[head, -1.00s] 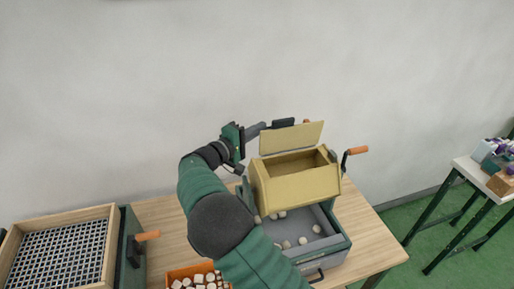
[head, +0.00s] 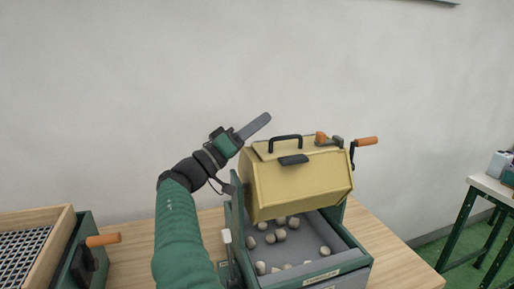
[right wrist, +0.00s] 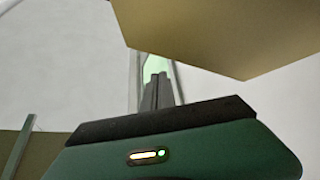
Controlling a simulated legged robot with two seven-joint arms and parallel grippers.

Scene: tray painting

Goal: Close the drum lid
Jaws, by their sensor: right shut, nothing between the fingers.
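The yellow drum (head: 300,192) stands on its grey and green base on the table. Its lid (head: 268,152), with a black handle on top, lies down over the drum's opening; I cannot tell whether it is latched. My right gripper (head: 264,119) is shut and empty, up and to the left of the lid, apart from it. In the right wrist view its fingers (right wrist: 158,90) are together, with a yellow drum surface (right wrist: 225,35) above and to the right. My left gripper is not in view.
The grey tray (head: 345,245) under the drum holds several pale stones. The drum's orange-handled crank (head: 366,141) sticks out right. A wooden-framed mesh screen (head: 62,225) and another orange handle (head: 103,240) are at left. A white-topped table (head: 490,185) stands far right.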

